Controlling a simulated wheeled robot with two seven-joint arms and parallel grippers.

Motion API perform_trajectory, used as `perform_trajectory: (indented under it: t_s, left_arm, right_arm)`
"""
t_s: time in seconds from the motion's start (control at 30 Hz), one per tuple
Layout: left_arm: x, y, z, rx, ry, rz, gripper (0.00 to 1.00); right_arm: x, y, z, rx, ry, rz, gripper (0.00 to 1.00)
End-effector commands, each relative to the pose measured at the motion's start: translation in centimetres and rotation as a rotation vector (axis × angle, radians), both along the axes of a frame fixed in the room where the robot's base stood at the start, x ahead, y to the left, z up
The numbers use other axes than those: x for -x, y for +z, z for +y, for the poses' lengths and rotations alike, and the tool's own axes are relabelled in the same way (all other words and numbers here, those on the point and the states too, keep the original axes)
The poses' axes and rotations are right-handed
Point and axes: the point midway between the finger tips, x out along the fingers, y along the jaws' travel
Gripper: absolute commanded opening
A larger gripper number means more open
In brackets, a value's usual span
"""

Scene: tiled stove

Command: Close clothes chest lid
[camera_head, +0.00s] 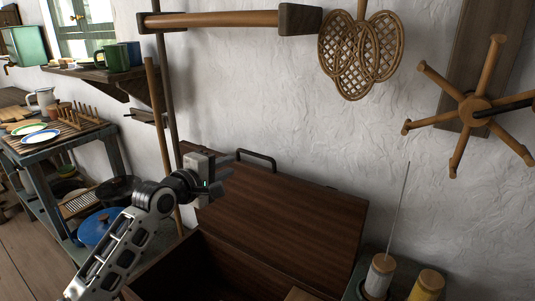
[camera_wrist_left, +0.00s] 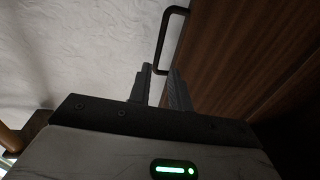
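The clothes chest (camera_head: 215,265) stands open against the wall, its dark inside showing at the front. Its brown wooden lid (camera_head: 285,215) is raised and leans back toward the wall. A black bar handle (camera_head: 258,159) sits at the lid's upper edge; it also shows in the left wrist view (camera_wrist_left: 163,40). My left gripper (camera_head: 228,165) is beside the handle's left end, near the lid's upper left corner. In the left wrist view its two fingers (camera_wrist_left: 160,75) are apart, with the handle's near end just beyond the gap. Contact cannot be told. My right gripper is not in view.
A wooden rail (camera_head: 220,19) and wicker beaters (camera_head: 360,50) hang on the wall above. Wooden poles (camera_head: 160,125) lean left of the lid. A blue pot (camera_head: 98,228) and a table with plates (camera_head: 40,138) stand left. Spools (camera_head: 378,275) stand right of the chest.

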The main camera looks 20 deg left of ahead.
Motion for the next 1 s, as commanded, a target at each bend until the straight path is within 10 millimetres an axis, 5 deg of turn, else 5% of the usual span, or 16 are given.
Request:
perform_trajectory:
  t_s: [0.5,1.0]
  left_arm:
    - [-10.8,-1.5,-1.8,0.001,-0.005,-0.002,0.2]
    - [-13.3,-1.9,-2.1,0.001,-0.005,0.0,0.2]
  right_arm:
    - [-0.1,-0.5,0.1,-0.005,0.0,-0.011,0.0]
    - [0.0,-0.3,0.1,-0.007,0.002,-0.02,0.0]
